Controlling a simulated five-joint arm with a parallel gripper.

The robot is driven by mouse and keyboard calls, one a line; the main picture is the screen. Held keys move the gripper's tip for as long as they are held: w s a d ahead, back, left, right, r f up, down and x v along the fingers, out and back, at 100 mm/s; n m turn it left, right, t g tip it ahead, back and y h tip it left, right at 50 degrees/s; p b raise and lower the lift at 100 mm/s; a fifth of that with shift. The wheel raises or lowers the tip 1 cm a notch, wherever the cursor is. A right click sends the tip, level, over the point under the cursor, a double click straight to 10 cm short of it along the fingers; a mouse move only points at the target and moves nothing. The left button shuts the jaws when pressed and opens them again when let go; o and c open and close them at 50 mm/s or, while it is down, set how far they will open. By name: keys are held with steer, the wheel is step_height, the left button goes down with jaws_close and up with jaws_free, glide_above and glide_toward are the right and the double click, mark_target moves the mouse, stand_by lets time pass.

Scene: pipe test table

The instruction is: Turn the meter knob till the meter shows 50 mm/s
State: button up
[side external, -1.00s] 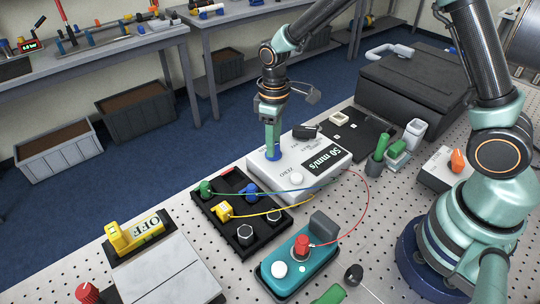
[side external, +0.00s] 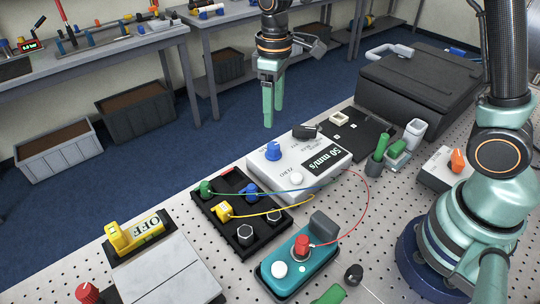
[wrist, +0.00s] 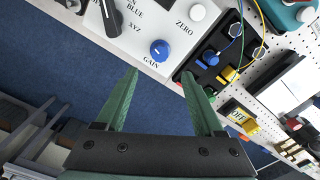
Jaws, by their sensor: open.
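The white meter box (side external: 262,172) stands on the perforated table, and its dark display (side external: 325,161) reads 50 mm/s. A blue knob (side external: 273,151) sits on its top; in the wrist view the blue knob (wrist: 159,50) is marked GAIN. A white ZERO button (side external: 296,178) and a black selector knob (side external: 304,132) are on the same box. My gripper (side external: 273,124) is open and empty, above and apart from the blue knob. In the wrist view my gripper (wrist: 160,75) shows its two green fingers spread, with the knob beyond their tips.
A black socket block (side external: 215,207) with blue and yellow wires stands beside the meter. A teal box (side external: 290,262) with a red plug is in front. A yellow OFF switch (side external: 130,235) is at the left. A black case (side external: 415,85) stands at the back right.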

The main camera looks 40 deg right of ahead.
step_height(320, 180, up, 3)
steer(key=shift+f, duration=0.2)
steer(key=s+d+r+m+t, duration=0.2)
steer(key=s+d+r+m, duration=0.1)
steer(key=s, duration=0.3)
steer(key=s+d+r+m+t, duration=0.3)
steer(key=s+d, duration=0.1)
steer(key=s, duration=0.3)
steer(key=shift+d+r+t, duration=0.3)
steer(key=shift+d, duration=0.05)
stand_by(3.9)
